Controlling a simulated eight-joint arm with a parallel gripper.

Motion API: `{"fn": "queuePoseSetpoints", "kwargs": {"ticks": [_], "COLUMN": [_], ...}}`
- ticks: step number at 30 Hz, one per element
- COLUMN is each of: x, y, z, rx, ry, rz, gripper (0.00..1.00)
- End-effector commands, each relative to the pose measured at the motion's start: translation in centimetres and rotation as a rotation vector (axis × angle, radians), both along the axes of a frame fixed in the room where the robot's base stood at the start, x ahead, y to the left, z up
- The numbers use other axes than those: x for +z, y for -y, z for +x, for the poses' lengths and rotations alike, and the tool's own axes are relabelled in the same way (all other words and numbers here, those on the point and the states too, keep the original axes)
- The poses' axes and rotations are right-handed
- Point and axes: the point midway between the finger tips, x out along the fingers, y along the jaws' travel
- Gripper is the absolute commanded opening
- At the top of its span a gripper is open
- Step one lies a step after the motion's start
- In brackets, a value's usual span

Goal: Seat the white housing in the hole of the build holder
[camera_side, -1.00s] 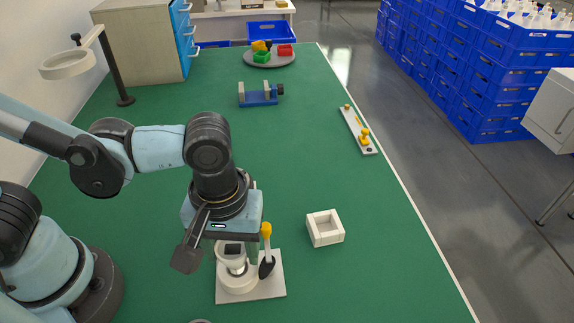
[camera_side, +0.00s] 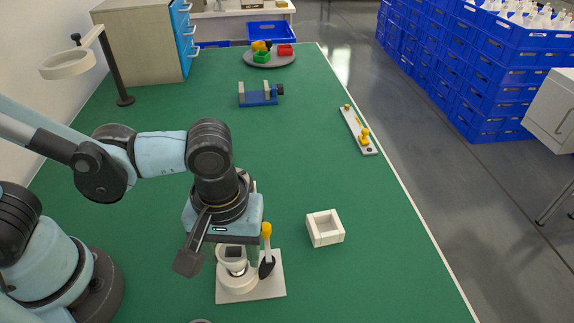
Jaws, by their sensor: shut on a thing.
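The build holder (camera_side: 270,289) is a light square plate with a raised round ring, near the front of the green table. The white housing (camera_side: 231,265), a cup shape with a dark square in it, is at the ring, upright or nearly so. I cannot tell whether it is fully down in the hole. My gripper (camera_side: 237,256) points down over the holder, shut on the housing. Its body hides the top and back of the housing. A yellow-topped lever with a black lower part (camera_side: 266,250) stands on the holder just right of the housing.
A white open square box (camera_side: 325,228) stands right of the holder. A toggle-like fixture with yellow knobs (camera_side: 358,131) lies at the right edge. A blue vise (camera_side: 259,97), a grey round tray (camera_side: 268,61) and a ring magnifier stand (camera_side: 122,80) are farther back. Mid-table is clear.

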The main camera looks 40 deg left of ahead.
Motion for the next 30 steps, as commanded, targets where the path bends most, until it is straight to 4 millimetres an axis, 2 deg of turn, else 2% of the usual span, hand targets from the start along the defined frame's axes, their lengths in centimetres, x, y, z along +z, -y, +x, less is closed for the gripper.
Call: {"fn": "queuePoseSetpoints", "kwargs": {"ticks": [30], "x": [-0.96], "y": [-0.01], "z": [-0.01], "rx": [0.000], "ry": [0.000], "rz": [0.000], "gripper": [0.21]}}
